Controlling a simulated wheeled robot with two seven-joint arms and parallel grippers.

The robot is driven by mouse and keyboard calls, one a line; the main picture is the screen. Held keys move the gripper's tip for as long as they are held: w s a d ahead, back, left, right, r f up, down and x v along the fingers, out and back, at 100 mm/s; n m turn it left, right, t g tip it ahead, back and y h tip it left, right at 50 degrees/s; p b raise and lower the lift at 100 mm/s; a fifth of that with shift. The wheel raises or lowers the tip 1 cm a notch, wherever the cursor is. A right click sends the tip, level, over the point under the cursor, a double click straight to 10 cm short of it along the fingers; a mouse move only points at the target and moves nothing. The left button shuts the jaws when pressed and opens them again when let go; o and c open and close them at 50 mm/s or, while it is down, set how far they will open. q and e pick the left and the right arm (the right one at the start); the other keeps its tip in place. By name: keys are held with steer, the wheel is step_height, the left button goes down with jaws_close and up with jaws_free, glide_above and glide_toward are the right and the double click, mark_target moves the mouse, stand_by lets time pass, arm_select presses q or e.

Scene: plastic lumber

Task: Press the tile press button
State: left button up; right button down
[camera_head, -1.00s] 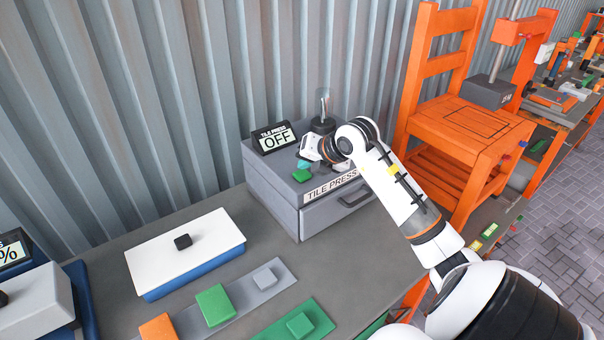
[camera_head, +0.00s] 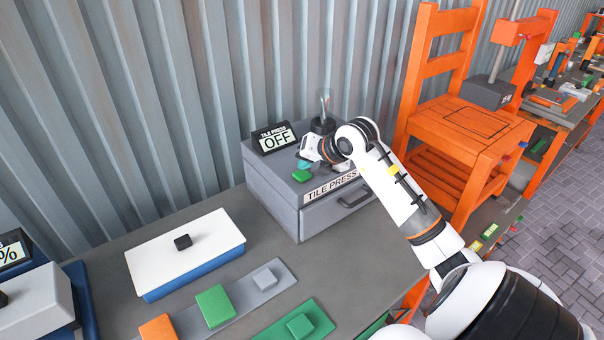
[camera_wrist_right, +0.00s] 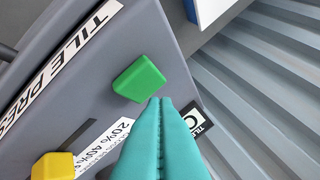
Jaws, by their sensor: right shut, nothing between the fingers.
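The grey tile press (camera_head: 270,196) stands on the bench against the wall. Its small display (camera_head: 275,138) reads OFF. A green button (camera_head: 302,176) sits on its top near the front edge and shows large in the right wrist view (camera_wrist_right: 139,79). My right gripper (camera_head: 305,165) is over the press top, just behind the green button. Its teal fingertips (camera_wrist_right: 160,103) are shut together and empty, right at the button's edge in the wrist view; I cannot tell whether they touch it. My left gripper is out of view.
A white-topped blue box (camera_head: 190,250) with a dark knob is left of the press. Green, orange and grey blocks lie in front on strips (camera_head: 237,300). A drawer handle (camera_head: 355,198) juts from the press front.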

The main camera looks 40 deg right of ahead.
mark_target(306, 176)
steer(key=shift+f, duration=0.1)
stand_by(0.4)
steer(key=shift+f+b, duration=0.35)
steer(key=shift+b, duration=0.15)
steer(key=shift+f+b, duration=0.5)
steer(key=shift+f, duration=0.05)
stand_by(0.4)
steer(key=shift+r, duration=0.15)
stand_by(0.3)
steer(key=shift+r+p, duration=0.6)
steer(key=shift+r, duration=0.2)
steer(key=shift+r+p, duration=1.65)
steer(key=shift+r, duration=0.95)
steer(key=shift+f, duration=0.15)
